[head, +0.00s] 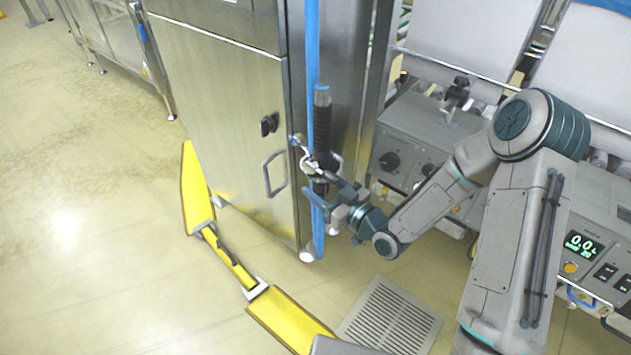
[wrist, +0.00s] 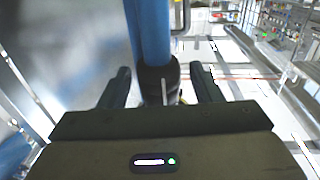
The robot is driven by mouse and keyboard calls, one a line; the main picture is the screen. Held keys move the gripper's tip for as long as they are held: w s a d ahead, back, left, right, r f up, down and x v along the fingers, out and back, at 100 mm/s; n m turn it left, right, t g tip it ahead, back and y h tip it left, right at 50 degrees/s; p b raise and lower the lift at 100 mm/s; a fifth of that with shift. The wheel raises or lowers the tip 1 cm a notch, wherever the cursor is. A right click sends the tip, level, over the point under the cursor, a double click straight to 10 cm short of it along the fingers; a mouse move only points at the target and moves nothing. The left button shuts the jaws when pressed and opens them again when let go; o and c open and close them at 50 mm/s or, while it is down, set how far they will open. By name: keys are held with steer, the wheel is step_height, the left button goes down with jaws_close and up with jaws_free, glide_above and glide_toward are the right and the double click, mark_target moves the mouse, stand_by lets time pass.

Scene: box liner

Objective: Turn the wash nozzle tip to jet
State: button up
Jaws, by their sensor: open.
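The wash nozzle (head: 322,120) hangs upright at the edge of the steel cabinet. It has a black ribbed body, a grey-blue upper end and bright metal parts lower down. A blue hose (head: 318,235) runs above and below it. My gripper (head: 325,192) is at the lower part of the nozzle, and its fingers are partly hidden there. In the wrist view, my gripper (wrist: 162,86) is open, with one finger on each side of a black sleeve (wrist: 158,80) joined to a blue hose (wrist: 154,35). Contact and the tip's setting cannot be told.
The steel cabinet (head: 225,110) with a handle stands left of the nozzle. A grey control panel (head: 400,150) with knobs is close on the right. A yellow hinged barrier (head: 230,260) and a floor grate (head: 392,318) lie below. Open floor is at left.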

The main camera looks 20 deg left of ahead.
steer(key=shift+x, duration=1.3)
steer(key=c, duration=1)
